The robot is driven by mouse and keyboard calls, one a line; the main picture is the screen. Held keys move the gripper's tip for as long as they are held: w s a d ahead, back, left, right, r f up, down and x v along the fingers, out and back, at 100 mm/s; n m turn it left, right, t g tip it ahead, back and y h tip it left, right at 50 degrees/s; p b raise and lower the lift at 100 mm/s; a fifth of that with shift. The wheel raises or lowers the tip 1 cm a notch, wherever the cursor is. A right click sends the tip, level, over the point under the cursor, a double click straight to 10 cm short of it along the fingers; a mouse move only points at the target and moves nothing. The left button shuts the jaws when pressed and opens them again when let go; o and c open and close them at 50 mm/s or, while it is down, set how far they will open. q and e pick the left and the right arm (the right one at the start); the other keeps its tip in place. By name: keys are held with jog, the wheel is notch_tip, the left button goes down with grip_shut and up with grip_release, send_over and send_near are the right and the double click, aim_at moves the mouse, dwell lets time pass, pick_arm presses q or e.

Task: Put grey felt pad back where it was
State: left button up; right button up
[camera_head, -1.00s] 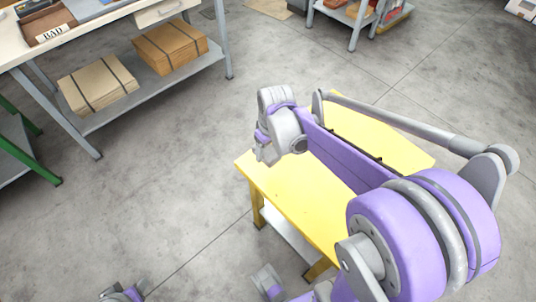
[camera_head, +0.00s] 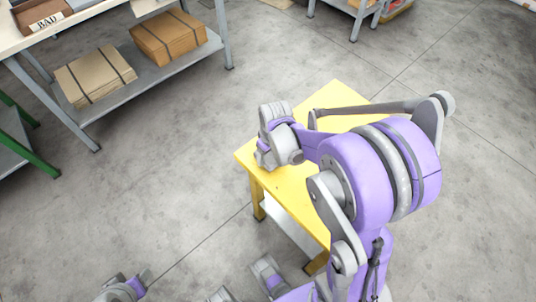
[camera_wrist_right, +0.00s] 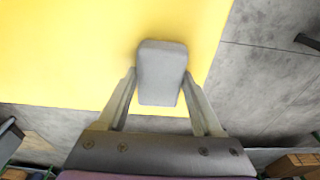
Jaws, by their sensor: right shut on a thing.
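The grey felt pad (camera_wrist_right: 162,68) is a small rounded block between the two fingers of my right gripper (camera_wrist_right: 160,88) in the right wrist view. The fingers are shut on its sides. Behind the pad is the yellow tabletop (camera_wrist_right: 60,50); whether they touch cannot be told. In the head view my right gripper (camera_head: 264,160) is at the left corner of the yellow table (camera_head: 290,190), and the pad is hidden there.
A workbench (camera_head: 110,18) at the upper left carries a tray marked BAD (camera_head: 45,24). Its lower shelf (camera_head: 150,85) holds cardboard stacks (camera_head: 95,76). A green-legged bench stands at the far left. A cart (camera_head: 345,12) is at the top. The floor around the yellow table is clear.

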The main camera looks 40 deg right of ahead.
aim_at(271, 158)
jog(key=o, duration=1.4)
jog(key=shift+f, duration=0.1)
jog(key=shift+o, duration=0.2)
jog(key=shift+r, duration=0.25)
notch_tip(271, 158, up, 11)
jog(key=s+p, duration=0.1)
jog(key=p, duration=0.1)
jog(key=s+a+m+t, duration=0.1)
jog(key=s+a+t, duration=0.2)
jog(key=s+a, duration=0.8)
jog(key=shift+a+r+t, duration=0.25)
jog(key=shift+a+t, duration=0.05)
jog(key=shift+a, duration=0.25)
